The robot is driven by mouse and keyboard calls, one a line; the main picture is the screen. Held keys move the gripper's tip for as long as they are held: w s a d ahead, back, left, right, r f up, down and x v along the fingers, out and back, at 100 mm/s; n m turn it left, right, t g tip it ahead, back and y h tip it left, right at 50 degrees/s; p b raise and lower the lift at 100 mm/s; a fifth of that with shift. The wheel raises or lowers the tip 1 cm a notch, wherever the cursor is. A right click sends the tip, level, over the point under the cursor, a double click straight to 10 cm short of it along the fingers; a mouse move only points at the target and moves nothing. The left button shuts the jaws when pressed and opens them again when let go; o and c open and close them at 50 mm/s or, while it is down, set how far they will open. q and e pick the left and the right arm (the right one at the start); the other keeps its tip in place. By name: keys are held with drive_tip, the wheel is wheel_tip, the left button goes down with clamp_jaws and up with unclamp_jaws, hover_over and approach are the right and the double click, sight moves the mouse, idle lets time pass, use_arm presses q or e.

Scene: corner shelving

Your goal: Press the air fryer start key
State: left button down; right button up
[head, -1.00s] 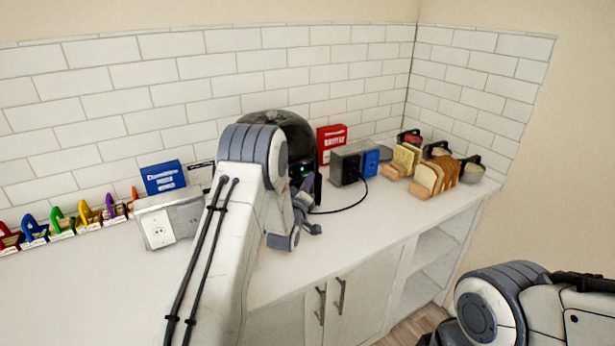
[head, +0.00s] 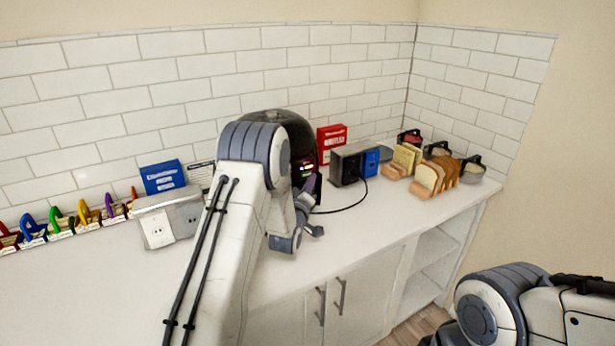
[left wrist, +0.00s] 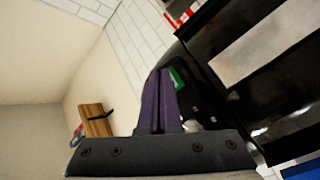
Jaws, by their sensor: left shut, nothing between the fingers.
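The black, dome-topped air fryer (head: 290,125) stands against the back wall, partly hidden by my left arm. Its dark body fills the right of the left wrist view (left wrist: 215,110). A small green key (left wrist: 177,77) shows on its front, partly covered by the fingers. My left gripper (head: 315,182) is at the fryer's front, shut and empty. In the left wrist view its purple fingers (left wrist: 160,85) are together, with their tips beside the green key. I cannot tell whether they touch it. My right gripper is out of view.
A metal box with a socket (head: 170,217) and a blue box (head: 162,177) stand left of my arm. A red box (head: 331,142), a grey toaster-like box (head: 347,165) and bread slices (head: 430,178) are to the right. The counter front is clear.

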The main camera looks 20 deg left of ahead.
use_arm(q)
drive_tip(key=shift+s+d+b, duration=0.3)
drive_tip(key=shift+s+d, duration=0.5)
drive_tip(key=shift+d, duration=0.2)
drive_tip(key=shift+s+d+b, duration=0.25)
drive_tip(key=shift+s+d, duration=0.5)
drive_tip(key=shift+d, duration=0.25)
